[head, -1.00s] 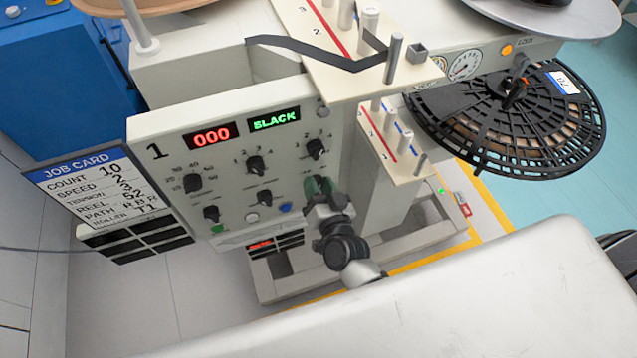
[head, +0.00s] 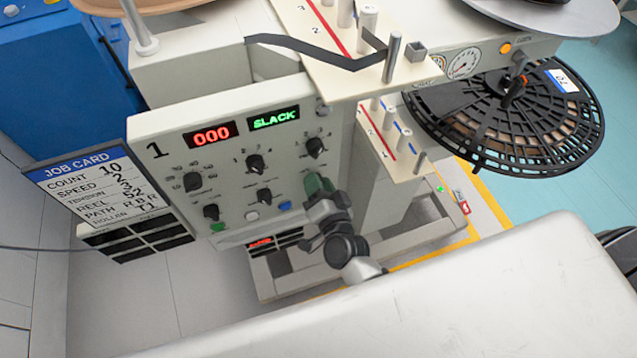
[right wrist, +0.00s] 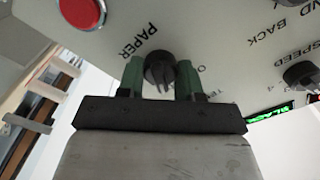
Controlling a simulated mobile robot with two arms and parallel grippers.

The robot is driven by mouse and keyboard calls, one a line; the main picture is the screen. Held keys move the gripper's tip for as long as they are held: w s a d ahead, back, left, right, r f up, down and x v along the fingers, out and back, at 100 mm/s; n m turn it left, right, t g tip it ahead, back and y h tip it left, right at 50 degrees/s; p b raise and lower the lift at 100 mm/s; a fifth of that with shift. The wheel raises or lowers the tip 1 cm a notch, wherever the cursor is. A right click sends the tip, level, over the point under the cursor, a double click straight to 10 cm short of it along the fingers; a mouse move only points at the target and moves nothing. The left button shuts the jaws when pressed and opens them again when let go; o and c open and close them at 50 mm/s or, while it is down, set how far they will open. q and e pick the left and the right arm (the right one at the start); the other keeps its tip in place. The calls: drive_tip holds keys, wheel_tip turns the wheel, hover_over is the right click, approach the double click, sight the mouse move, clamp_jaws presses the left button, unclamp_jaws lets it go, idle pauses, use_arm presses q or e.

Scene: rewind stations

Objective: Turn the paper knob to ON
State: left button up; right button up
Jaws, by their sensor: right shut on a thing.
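The paper knob (right wrist: 160,68) is a black round knob on the white panel, beside the printed word PAPER in the right wrist view. My right gripper (right wrist: 161,78) has its green fingers on both sides of the knob and is shut on it. In the head view my right gripper (head: 318,184) is at the lower right of the station 1 control panel (head: 228,165) and hides the paper knob. The ON mark cannot be read. My left gripper is not in view.
A red button (right wrist: 82,11) is near the knob. Other black knobs, such as one at the upper right (head: 315,147), are close by. The displays read 000 (head: 209,134) and SLACK (head: 274,118). A job card (head: 92,185) hangs left; a black reel (head: 510,115) is right.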

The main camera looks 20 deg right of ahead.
drive_tip(key=o, duration=0.9)
drive_tip(key=s, duration=0.3)
drive_tip(key=s+b, duration=0.1)
drive_tip(key=s, duration=0.6)
drive_tip(key=shift+s+d, duration=0.25)
drive_tip(key=shift+s, duration=0.15)
